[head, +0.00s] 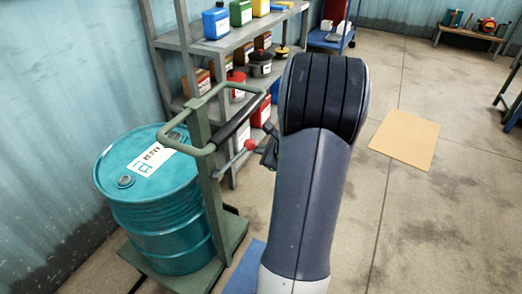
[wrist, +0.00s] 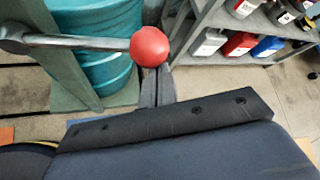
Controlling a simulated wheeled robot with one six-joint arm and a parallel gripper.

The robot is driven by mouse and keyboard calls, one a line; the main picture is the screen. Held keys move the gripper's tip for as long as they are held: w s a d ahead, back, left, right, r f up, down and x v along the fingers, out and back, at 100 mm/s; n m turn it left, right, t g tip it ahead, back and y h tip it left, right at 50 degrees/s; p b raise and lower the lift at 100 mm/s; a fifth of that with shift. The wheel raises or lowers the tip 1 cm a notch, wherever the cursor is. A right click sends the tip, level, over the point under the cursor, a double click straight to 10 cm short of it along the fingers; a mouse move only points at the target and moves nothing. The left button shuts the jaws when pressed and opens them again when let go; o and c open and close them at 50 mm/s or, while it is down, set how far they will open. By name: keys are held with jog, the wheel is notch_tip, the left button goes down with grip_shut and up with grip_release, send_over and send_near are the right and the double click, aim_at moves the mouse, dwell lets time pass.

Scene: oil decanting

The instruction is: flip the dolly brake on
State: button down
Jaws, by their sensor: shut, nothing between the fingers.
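The dolly (head: 205,165) is a green frame with a post, a looped handle and a low platform. Its brake lever ends in a red knob (head: 250,145). In the wrist view the lever (wrist: 85,43) is a grey metal rod, running roughly level from the green post to the red knob (wrist: 149,47). My gripper (head: 266,152) is just right of the knob in the head view. In the wrist view my gripper (wrist: 157,82) is shut and empty, its tips right at the knob, which partly hides them. I cannot tell whether they touch it.
A teal drum (head: 165,215) with a white label stands on the dolly. Shelves (head: 225,45) with bottles and cans stand behind it. A tan mat (head: 405,138) lies on the floor at right. The floor around the mat is clear.

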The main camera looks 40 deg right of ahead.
jog(key=shift+r+b, duration=0.15)
jog(key=shift+b, duration=0.3)
jog(key=shift+r+b, duration=0.25)
jog(key=shift+b, duration=0.1)
jog(key=shift+r+n+h, duration=0.1)
jog(key=shift+n+h, duration=0.2)
jog(key=shift+a+r+b, duration=0.1)
jog(key=shift+b, duration=0.3)
jog(key=s+a+r+n+t+h+b, duration=0.3)
jog(key=a+r+n+b, duration=0.1)
jog(key=a+r+b, duration=0.4)
jog(key=shift+s+r+b, duration=0.15)
jog(key=shift+r+b, duration=1)
jog(key=shift+b, duration=1.1)
